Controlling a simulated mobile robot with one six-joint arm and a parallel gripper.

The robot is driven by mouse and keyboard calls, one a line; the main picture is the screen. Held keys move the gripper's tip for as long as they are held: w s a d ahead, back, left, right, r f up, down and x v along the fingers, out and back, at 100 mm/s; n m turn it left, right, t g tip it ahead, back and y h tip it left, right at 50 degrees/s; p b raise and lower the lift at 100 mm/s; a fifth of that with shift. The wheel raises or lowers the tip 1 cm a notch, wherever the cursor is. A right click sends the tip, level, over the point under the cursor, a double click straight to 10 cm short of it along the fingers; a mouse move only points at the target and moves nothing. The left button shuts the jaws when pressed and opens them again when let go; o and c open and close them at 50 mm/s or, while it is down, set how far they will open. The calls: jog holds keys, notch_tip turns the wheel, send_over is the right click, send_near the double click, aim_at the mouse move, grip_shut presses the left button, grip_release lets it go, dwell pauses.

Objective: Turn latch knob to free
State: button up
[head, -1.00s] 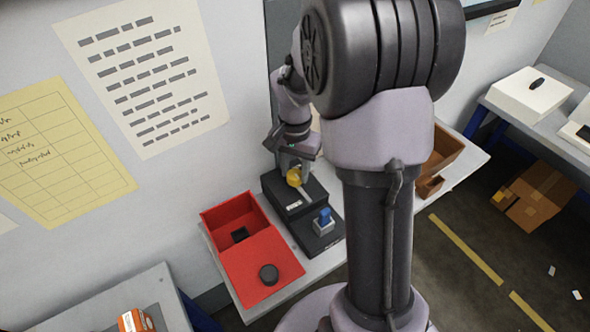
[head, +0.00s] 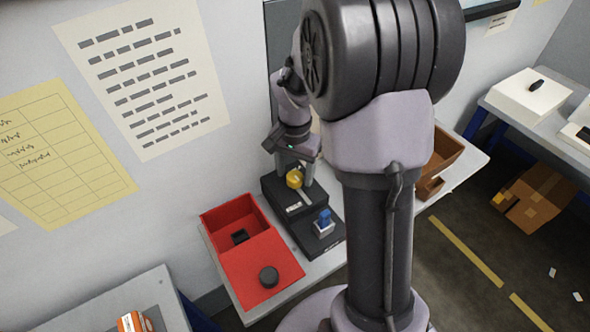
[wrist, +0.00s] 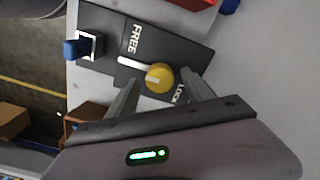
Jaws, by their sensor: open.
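The yellow latch knob (wrist: 159,77) sits on a dark panel (wrist: 187,45) marked FREE and LOCK in the wrist view. A pale pointer bar runs from the knob toward the upper left, on the FREE-label side. In the head view the knob (head: 294,179) shows just below my gripper (head: 293,170). In the wrist view my gripper (wrist: 159,88) is open, with one finger on either side of the knob's lower part. I cannot tell whether the fingers touch it. A blue switch (wrist: 77,47) on a white base stands at the panel's other end.
A red box (head: 250,262) with a round black knob stands left of the panel on the bench. A brown tray (head: 443,152) lies to the right. My arm hides the bench between them.

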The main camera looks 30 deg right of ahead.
aim_at(295, 175)
notch_tip(295, 175, up, 17)
jog(key=p, duration=0.6)
jog(key=shift+r, duration=0.2)
